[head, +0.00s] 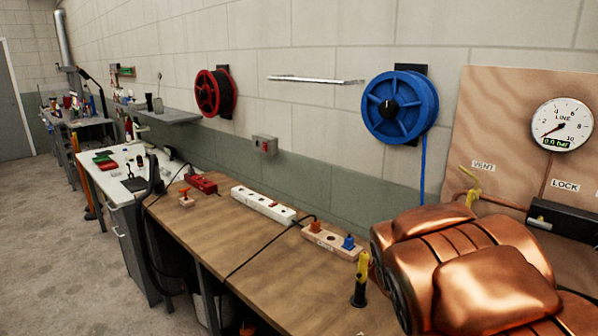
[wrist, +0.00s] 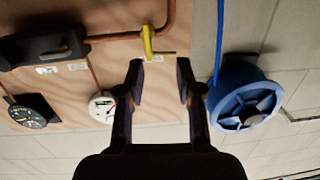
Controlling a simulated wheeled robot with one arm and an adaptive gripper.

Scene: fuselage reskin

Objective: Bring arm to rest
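My gripper (wrist: 160,82) shows in the wrist view with its two dark fingers spread apart. Nothing is between the fingers and they touch nothing. The wrist picture is upside down. Past the fingertips is a plywood panel (wrist: 190,60) with a yellow valve handle (wrist: 147,42) on a copper pipe. The blue reel (wrist: 246,106) is to the right of the fingers. In the head view my gripper cannot be made out. The panel (head: 500,105) there carries the yellow vent handle (head: 472,187) and the LINE gauge (head: 562,124), which reads 0.0 bar.
A long wooden bench (head: 235,230) runs along the wall. It holds a white power strip (head: 263,204), a wooden block with plugs (head: 331,240) and a yellow-black tool (head: 360,280). A red reel (head: 215,92) and a blue reel (head: 400,107) hang above. The floor (head: 50,260) at left is clear.

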